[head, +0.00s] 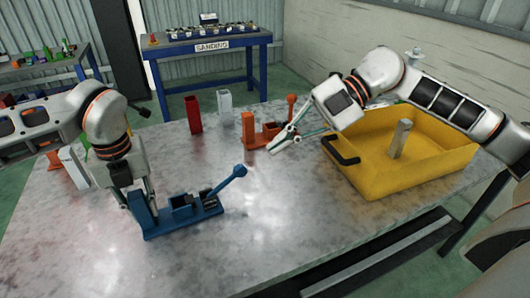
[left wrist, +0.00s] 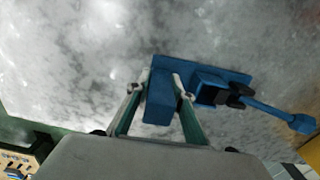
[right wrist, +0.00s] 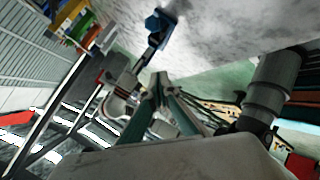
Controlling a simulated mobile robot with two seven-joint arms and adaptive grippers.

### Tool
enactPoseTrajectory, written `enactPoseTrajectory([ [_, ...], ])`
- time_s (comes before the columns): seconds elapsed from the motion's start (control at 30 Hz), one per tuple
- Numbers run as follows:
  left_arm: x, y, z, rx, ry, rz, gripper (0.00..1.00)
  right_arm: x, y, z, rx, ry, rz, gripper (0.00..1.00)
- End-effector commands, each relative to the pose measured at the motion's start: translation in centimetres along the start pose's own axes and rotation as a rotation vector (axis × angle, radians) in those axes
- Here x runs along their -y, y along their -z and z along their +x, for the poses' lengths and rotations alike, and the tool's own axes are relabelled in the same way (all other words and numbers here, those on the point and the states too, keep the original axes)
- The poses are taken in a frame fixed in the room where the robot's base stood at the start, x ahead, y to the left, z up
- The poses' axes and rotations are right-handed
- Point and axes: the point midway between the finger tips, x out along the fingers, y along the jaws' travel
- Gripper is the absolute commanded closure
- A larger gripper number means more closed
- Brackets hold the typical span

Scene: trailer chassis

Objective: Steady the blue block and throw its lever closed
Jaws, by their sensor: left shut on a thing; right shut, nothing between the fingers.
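The blue block (head: 184,220) is a flat base with an upright blue piece at its left end and a dark clamp in the middle. The lever also shows in the left wrist view (left wrist: 276,112). My left gripper (head: 143,207) points down and is shut on the upright piece (left wrist: 160,105), one finger on each side. My right gripper (head: 282,141) is shut and empty, right of and behind the lever, apart from it. The blue block shows beyond its fingers in the right wrist view (right wrist: 157,32).
An orange lever fixture (head: 262,136) stands close behind my right gripper. A yellow tray (head: 385,182) holding a grey post (head: 400,138) is at right. A red block (head: 193,114) and a white block (head: 224,102) stand at the back. The table front (head: 270,225) is clear.

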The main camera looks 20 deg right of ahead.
Motion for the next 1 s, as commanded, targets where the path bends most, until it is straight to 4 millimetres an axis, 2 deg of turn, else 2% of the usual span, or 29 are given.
enactPoseTrajectory([
  [0.5, 0.0, 0.0, -0.1, 0.000, 0.001, 0.001, 1.00, 0.0, 0.0, -0.4, 0.000, 0.000, 0.001, 1.00],
  [0.63, 0.0, 0.0, -0.1, 0.000, 0.001, 0.001, 1.00, -0.6, -0.5, -0.5, -0.002, 0.006, 0.043, 1.00],
  [0.77, 0.0, 0.0, -0.1, 0.000, 0.001, 0.001, 1.00, -2.2, -1.9, -0.6, -0.004, 0.036, 0.189, 1.00],
  [1.0, 0.0, 0.0, -0.1, 0.001, 0.001, 0.000, 1.00, -6.0, -4.0, -0.7, 0.007, 0.143, 0.597, 1.00],
])
